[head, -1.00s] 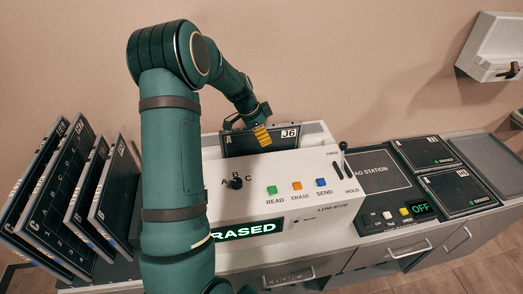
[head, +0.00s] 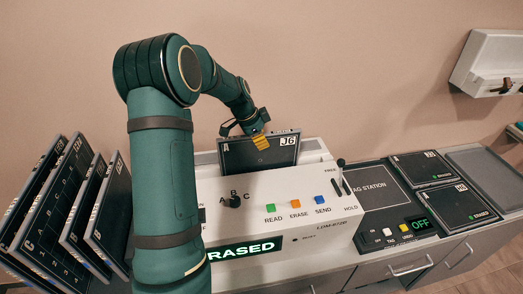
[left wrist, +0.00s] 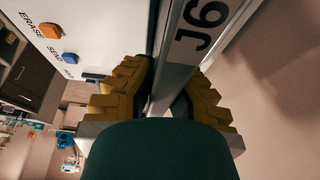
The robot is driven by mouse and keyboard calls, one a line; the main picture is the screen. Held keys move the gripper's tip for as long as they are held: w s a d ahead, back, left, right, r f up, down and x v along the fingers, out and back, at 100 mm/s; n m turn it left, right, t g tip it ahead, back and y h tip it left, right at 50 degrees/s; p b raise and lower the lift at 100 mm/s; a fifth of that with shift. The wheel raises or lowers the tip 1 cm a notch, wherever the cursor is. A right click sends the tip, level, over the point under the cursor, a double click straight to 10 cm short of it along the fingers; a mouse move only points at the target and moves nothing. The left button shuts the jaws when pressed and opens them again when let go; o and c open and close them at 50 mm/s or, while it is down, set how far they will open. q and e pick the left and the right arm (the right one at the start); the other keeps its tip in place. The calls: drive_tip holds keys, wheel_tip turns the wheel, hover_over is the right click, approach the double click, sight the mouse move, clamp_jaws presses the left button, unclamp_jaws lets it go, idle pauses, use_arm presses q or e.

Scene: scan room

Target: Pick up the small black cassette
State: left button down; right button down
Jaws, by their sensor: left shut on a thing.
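The small black cassette (head: 258,153), labelled J6, stands upright in the top of the white reader unit (head: 290,178), its lower part hidden behind the unit's front. My left gripper (head: 260,140) has its yellow fingers on the cassette's top edge. In the left wrist view, the yellow fingers (left wrist: 160,95) close on both sides of the cassette's edge beside the J6 label (left wrist: 200,25). My right gripper is not in view.
Several larger black cassettes (head: 50,205) lean in a rack at the left. Two cassettes (head: 421,167) lie flat on the tag station at the right, next to an empty grey tray (head: 485,165). The reader display (head: 245,250) reads "RASED", its start hidden by my arm. A lever (head: 341,170) stands at the unit's right.

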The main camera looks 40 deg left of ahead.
use_arm(q)
wheel_tip(320, 180, up, 14)
drive_tip(key=shift+f+p, duration=0.15)
drive_tip(key=shift+p, duration=0.3)
wheel_tip(320, 180, up, 9)
drive_tip(key=p, duration=0.6)
idle(0.6)
drive_tip(key=shift+f, duration=0.15)
